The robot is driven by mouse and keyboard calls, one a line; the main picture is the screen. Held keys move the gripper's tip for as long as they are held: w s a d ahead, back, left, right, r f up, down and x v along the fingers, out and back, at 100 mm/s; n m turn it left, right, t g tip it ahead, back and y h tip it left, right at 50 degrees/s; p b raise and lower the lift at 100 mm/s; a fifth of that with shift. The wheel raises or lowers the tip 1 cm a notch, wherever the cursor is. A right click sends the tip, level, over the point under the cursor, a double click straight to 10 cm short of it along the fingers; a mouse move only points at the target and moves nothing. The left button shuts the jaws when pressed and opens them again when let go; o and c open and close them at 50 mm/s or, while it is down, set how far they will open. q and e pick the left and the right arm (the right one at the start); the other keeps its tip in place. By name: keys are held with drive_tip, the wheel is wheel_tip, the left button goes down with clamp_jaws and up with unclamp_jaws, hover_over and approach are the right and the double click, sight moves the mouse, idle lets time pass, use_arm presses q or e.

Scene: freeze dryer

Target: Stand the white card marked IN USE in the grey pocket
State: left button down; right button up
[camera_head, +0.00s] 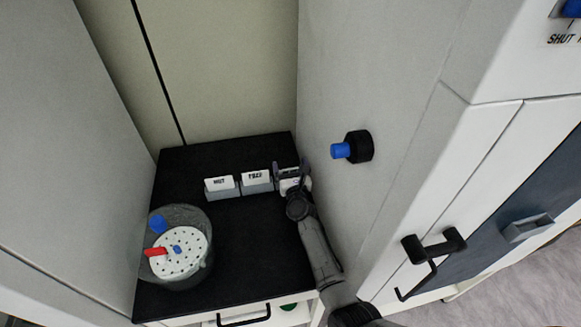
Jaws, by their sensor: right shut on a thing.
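My right gripper (292,174) is at the right end of a row of cards on the black top. It is shut on a white card (290,186), whose lettering is mostly hidden by the gripper. The card appears still low, in line with the row; I cannot tell whether it is clear of its holder. A small grey open-topped piece (528,228), which looks like the grey pocket, is on the dark panel of the white cabinet at the right; no card shows in it. My left gripper is not in view.
Two other white cards stand in grey holders: a left one (219,183) and one that seems to read FREE (256,176). A round tub (206,268) with a white perforated disc is at the left. A blue-tipped black knob (358,147) and a black handle (434,247) stick out at the right.

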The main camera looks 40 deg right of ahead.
drive_tip(key=shift+f, duration=0.1)
drive_tip(key=o, duration=0.8)
drive_tip(key=shift+s, duration=0.1)
drive_tip(key=shift+s+a+f, duration=0.1)
drive_tip(key=shift+s+a, duration=0.25)
drive_tip(key=shift+s, duration=0.2)
drive_tip(key=shift+p+v, duration=0.6)
drive_tip(key=shift+v, duration=0.7)
drive_tip(key=shift+p+v, duration=0.3)
drive_tip(key=shift+v, duration=1.05)
